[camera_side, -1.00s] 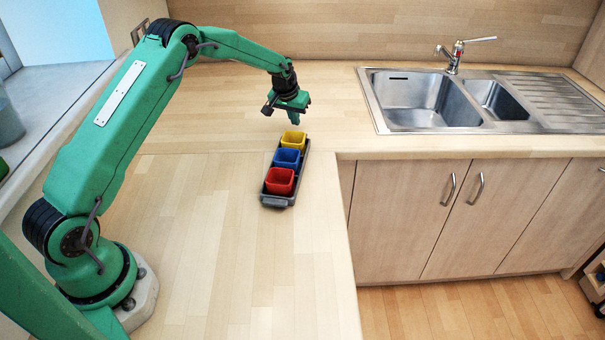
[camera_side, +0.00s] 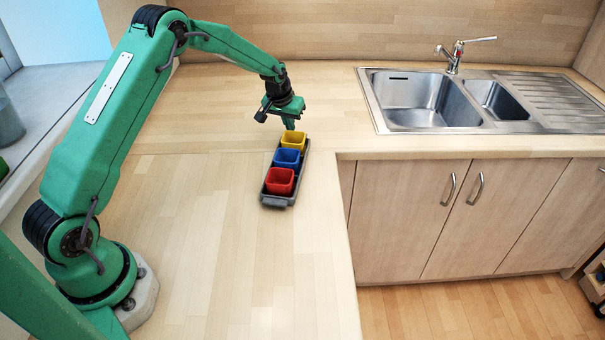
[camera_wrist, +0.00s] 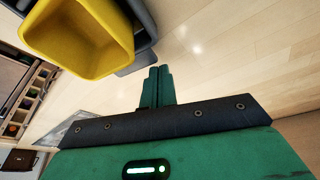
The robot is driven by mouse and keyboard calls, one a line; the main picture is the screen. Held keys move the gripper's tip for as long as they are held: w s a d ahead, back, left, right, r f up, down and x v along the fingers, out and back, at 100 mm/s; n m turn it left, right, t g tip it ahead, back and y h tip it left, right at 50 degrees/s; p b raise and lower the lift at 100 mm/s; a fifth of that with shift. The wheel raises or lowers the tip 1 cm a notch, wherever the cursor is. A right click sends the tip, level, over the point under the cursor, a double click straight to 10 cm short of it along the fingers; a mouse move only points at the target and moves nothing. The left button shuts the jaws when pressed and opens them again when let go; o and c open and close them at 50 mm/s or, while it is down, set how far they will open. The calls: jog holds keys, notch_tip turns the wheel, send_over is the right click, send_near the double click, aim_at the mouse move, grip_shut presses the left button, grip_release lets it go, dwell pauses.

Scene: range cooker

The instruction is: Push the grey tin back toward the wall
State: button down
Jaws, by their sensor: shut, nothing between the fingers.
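The grey tin (camera_side: 275,202) is a long narrow tray on the wooden worktop. It holds a yellow cup (camera_side: 293,138) at its far end, a blue cup (camera_side: 287,158) in the middle and a red cup (camera_side: 279,181) at the near end. My gripper (camera_side: 290,127) is shut and empty, fingers pointing down by the tin's far end. In the wrist view, its fingertips (camera_wrist: 159,72) show beside the yellow cup (camera_wrist: 80,40) and an end of the grey tin (camera_wrist: 146,62). I cannot tell whether they touch the tin.
A steel sink (camera_side: 430,105) with a tap (camera_side: 456,58) lies to the right. The wooden back wall (camera_side: 350,30) stands behind the worktop. Bare worktop (camera_side: 220,105) lies behind and to the left of the tin.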

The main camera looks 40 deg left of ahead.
jog(key=shift+s+d, duration=0.2)
jog(key=shift+s, duration=0.35)
jog(key=shift+s+d, duration=0.15)
jog(key=shift+s, duration=0.35)
jog(key=shift+f, duration=0.1)
jog(key=shift+w, duration=0.15)
jog(key=shift+w+a, duration=0.25)
jog(key=shift+w, duration=0.35)
jog(key=shift+w+a, duration=0.2)
jog(key=shift+w, duration=0.45)
jog(key=shift+w+a, duration=0.25)
jog(key=shift+w, duration=0.35)
jog(key=v, duration=1)
jog(key=shift+d, duration=0.2)
